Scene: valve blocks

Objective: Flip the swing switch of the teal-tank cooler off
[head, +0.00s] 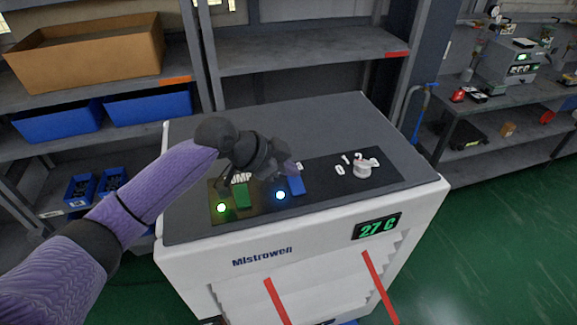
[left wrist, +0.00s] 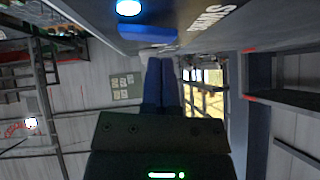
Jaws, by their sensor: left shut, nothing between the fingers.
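The cooler (head: 210,258) is a white cabinet with a grey top and a dark control panel. The blue swing switch (head: 297,185) sits mid-panel, with a bright bluish-white lamp (head: 280,195) beside it. My left gripper (head: 291,168) is shut and empty, just behind the blue switch, hiding most of its label. In the left wrist view, my shut fingers (left wrist: 161,65) point towards the blue switch (left wrist: 150,35); contact cannot be told. The swing label (left wrist: 212,18) is upside down there, and the lamp (left wrist: 128,7) glows. A teal tank cannot be made out. My right gripper is out of view.
A green pump switch (head: 241,195) with a lit green lamp (head: 221,208) is to the left. A white knob (head: 362,169) is to the right. A display (head: 377,226) reads 27 C. Shelves with a cardboard box (head: 88,52) stand behind; green floor lies to the right.

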